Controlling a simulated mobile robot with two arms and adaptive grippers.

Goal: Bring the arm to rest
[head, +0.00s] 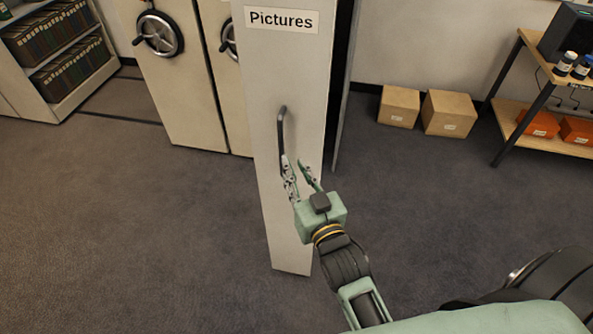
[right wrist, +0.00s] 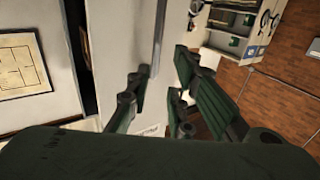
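The tall pale cabinet panel (head: 289,75) stands upright in the head view, with a "Pictures" label (head: 281,19) near its top. A dark vertical handle (head: 281,129) is fixed to its front. My right gripper (head: 300,163) is at the handle's lower end, its two fingers spread apart with nothing held. In the right wrist view the open fingers (right wrist: 160,84) point at the panel, and the handle (right wrist: 160,35) shows between and beyond their tips. I cannot tell whether a finger touches the handle. My left gripper is out of view.
Cabinets with a hand wheel (head: 159,34) stand behind left, and a bookshelf (head: 62,55) farther left. Two cardboard boxes (head: 399,106) (head: 449,113) sit on the floor by the wall. A wooden rack (head: 538,72) stands at right. The carpet (head: 130,235) at left is clear.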

